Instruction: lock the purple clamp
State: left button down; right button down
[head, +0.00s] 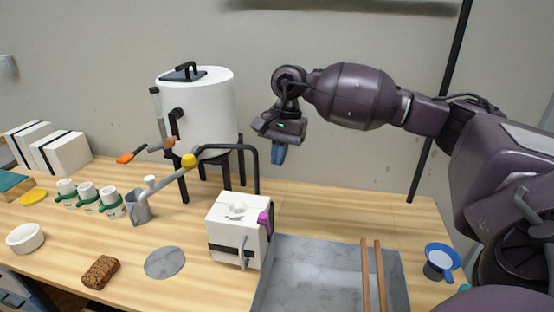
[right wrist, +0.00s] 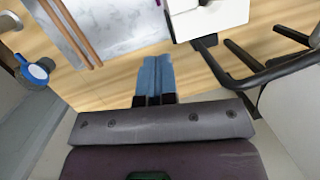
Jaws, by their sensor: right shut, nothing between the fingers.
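The purple clamp (head: 264,222) is a small upright purple piece at the right side of a white box-like block (head: 224,240) with a dark band and a pale handle. In the right wrist view only a bit of purple shows at the edge of the white block (right wrist: 215,18). My right gripper (head: 279,153) is shut and empty, its blue fingers pointing down, in the air above and behind the block. Its fingers also show in the right wrist view (right wrist: 155,75), apart from the clamp. My left gripper is not in view.
A grey tray (head: 300,255) with two wooden sticks (head: 373,275) lies right of the block. A white kiln-like drum (head: 215,110) on dark legs stands behind, with a dark bent pipe (head: 257,165) near my gripper. A blue cup (head: 440,262) stands at right.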

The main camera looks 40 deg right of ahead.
send_near(264, 224)
jog(key=w+d+f, duration=0.2)
jog(key=d, duration=0.1)
jog(key=a, duration=0.1)
jog(key=s+a+f+p, duration=0.1)
jog(key=shift+s+a+f+p, duration=0.1)
jog(key=shift+a+f+p, duration=0.05)
jog(key=shift+a+p, duration=0.15)
jog(key=shift+s+a+f, duration=0.2)
jog(key=shift+a+f, duration=0.05)
jog(key=shift+a, duration=0.05)
jog(key=shift+f, duration=0.1)
